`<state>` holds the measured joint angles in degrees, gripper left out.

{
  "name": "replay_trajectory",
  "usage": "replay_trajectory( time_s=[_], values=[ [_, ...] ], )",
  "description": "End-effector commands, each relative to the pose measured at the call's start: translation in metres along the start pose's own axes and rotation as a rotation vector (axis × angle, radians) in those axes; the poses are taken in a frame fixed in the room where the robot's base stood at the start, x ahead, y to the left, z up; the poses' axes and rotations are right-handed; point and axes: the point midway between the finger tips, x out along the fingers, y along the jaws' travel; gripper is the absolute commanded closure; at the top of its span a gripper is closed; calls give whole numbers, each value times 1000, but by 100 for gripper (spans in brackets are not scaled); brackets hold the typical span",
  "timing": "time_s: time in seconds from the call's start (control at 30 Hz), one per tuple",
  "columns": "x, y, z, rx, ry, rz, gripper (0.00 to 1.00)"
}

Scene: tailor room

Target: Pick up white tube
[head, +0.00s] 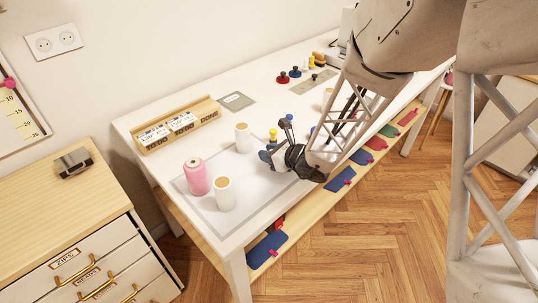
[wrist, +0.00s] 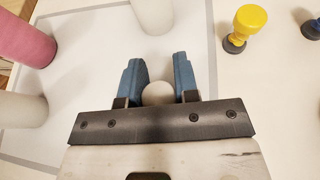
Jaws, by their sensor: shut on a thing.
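My gripper (head: 273,153) is over the white table, and its two blue fingers (wrist: 158,78) show in the wrist view. Between them is a small white rounded top, which looks like the white tube (wrist: 158,93). The fingers are closed around it. Its lower part is hidden, so I cannot tell whether it touches the table. In the head view the gripper hides most of it.
A pink spool (head: 198,177) and two white spools with tan tops (head: 224,195) (head: 243,138) stand on the grey-bordered mat (head: 186,187). A yellow-topped stamp (wrist: 250,22) stands right of the gripper. A wooden label rack (head: 178,126) is at the back left.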

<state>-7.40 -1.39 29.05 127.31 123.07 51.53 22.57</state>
Motion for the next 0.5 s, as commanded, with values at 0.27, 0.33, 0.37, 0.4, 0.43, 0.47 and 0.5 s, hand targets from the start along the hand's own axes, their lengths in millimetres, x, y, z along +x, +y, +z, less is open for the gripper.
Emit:
replay_trajectory(
  time_s=[0.27,0.33,0.37,0.4,0.43,0.47,0.5],
  values=[
    [-12,1,26,-1,-1,-1,94],
    [-20,7,22,0,0,-1,94],
    [-24,9,21,0,0,-1,94],
    [-28,13,19,0,0,-1,94],
    [-32,16,18,0,0,-1,94],
    [-35,18,18,-1,-1,-1,94],
    [-40,22,16,-1,-1,-1,94]
  ],
)
